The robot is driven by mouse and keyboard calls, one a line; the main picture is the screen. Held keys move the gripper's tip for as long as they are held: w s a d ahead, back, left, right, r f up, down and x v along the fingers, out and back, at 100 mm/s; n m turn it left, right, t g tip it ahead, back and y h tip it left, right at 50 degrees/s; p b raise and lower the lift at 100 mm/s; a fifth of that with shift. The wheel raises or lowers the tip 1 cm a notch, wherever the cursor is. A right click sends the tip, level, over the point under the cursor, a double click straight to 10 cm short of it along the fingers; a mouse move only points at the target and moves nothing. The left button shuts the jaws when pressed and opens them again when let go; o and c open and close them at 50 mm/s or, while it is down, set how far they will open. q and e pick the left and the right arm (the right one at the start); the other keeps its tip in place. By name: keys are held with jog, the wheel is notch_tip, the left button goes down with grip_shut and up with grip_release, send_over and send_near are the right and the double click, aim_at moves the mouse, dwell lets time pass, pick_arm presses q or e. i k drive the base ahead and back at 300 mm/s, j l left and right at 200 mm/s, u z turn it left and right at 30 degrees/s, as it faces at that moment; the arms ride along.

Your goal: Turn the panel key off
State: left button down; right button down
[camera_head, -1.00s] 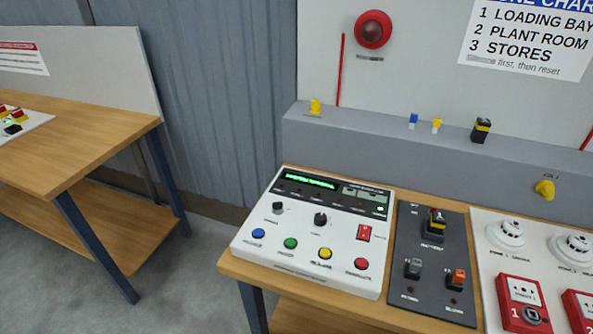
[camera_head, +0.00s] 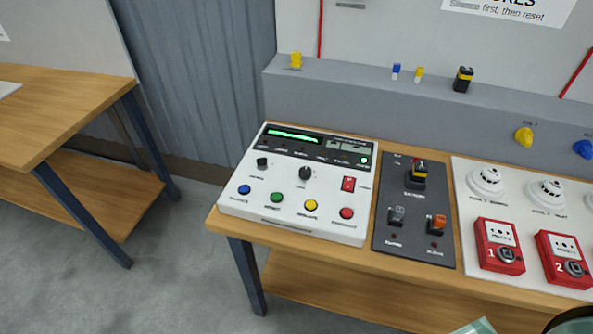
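The white control panel (camera_head: 292,228) sits on the wooden bench in the camera_head view, with a lit green display (camera_head: 294,134). Two black knobs stand on its face, a smaller left knob (camera_head: 262,163) and a larger middle knob (camera_head: 305,173). Their labels are too small to read, so I cannot tell which is the key or its position. A red rocker switch (camera_head: 348,184) is to their right. Below is a row of blue, green, yellow and red buttons. No gripper fingers can be made out, and nothing touches the panel.
A dark switch plate (camera_head: 416,250) sits right of the panel. Beyond it, a white board holds detectors (camera_head: 487,181) and red call points (camera_head: 498,246). A grey ledge (camera_head: 430,106) runs behind. Teal and dark pieces, probably my arm, show at the bottom right edge. Floor is open at left.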

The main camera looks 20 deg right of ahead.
aim_at(262, 162)
jog(key=i+j+z, duration=0.15)
jog(key=z, duration=0.2)
jog(key=i+j+z, duration=0.2)
jog(key=z, duration=0.2)
jog(key=i, duration=0.1)
